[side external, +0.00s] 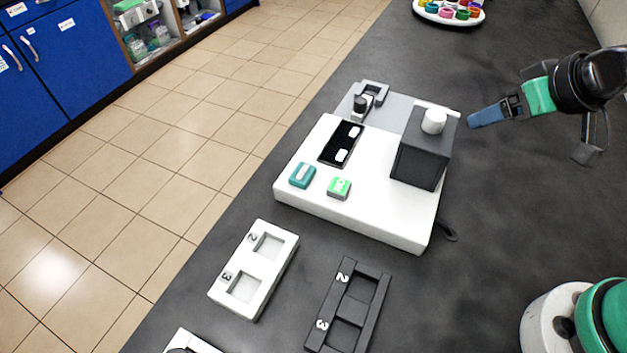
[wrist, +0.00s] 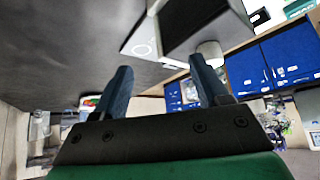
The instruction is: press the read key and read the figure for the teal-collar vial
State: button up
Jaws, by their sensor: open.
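A white instrument (side external: 370,205) stands on the dark bench. On its top are a teal key (side external: 302,175), a bright green key (side external: 339,187) and a black panel (side external: 333,150) with two white patches; no figure is legible. Which key is the read key I cannot tell. A dark block (side external: 420,158) with a white knob (side external: 433,121) stands at its right; they also show in the wrist view. A small dark-capped item (side external: 361,104) sits at the back; I see no teal collar on it. My gripper (wrist: 164,75) is open and empty, right of the block and apart from it.
A white two-slot holder (side external: 272,290) and a dark two-slot rack (side external: 366,290) lie in front, both with slots marked 2 and 3. A round tray (side external: 420,12) of coloured rings is at the back. A black cable (side external: 447,231) leaves the instrument's right side.

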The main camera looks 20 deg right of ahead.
grip_shut()
dwell(1.8)
